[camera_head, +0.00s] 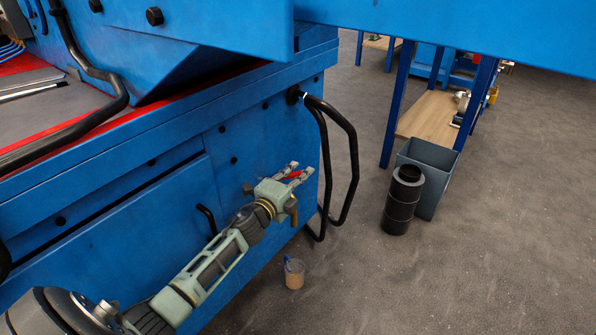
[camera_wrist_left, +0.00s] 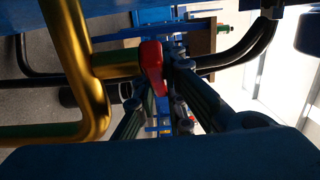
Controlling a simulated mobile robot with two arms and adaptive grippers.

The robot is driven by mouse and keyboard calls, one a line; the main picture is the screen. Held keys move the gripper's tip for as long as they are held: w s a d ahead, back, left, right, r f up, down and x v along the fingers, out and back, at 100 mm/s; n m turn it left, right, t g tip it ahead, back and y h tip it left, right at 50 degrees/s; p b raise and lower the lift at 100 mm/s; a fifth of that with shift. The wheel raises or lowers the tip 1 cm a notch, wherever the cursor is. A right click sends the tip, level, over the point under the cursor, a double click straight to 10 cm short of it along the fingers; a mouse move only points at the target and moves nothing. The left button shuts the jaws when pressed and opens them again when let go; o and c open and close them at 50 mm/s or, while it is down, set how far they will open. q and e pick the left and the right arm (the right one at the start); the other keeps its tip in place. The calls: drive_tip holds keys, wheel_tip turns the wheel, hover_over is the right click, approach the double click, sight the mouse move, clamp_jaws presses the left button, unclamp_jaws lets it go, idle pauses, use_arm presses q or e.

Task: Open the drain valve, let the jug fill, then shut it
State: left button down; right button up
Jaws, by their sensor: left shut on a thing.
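The red valve handle (camera_head: 295,174) is at the blue machine's lower side. My left gripper (camera_head: 292,172) is shut on it, with a finger on either side. In the left wrist view the red handle (camera_wrist_left: 151,62) shows between the fingertips (camera_wrist_left: 160,82), beside a bent brass pipe (camera_wrist_left: 98,95). The valve body is mostly hidden, and I cannot tell whether it is open. A small clear jug (camera_head: 293,274) stands upright on the floor below, with something brownish inside and a blue part at its rim. No falling stream is visible. My right gripper is out of view.
The blue machine (camera_head: 150,205) fills the left, with a bent black rail (camera_head: 353,165) at its corner. A black cylinder (camera_head: 403,200) and a grey bin (camera_head: 432,170) stand to the right by a workbench (camera_head: 425,115). The front right floor is clear.

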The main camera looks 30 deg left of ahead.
use_arm(q)
drive_tip(key=shift+f, duration=0.1)
drive_tip(key=c, duration=1.8)
unclamp_jaws()
drive_tip(key=s, duration=0.8)
drive_tip(key=shift+c, duration=0.2)
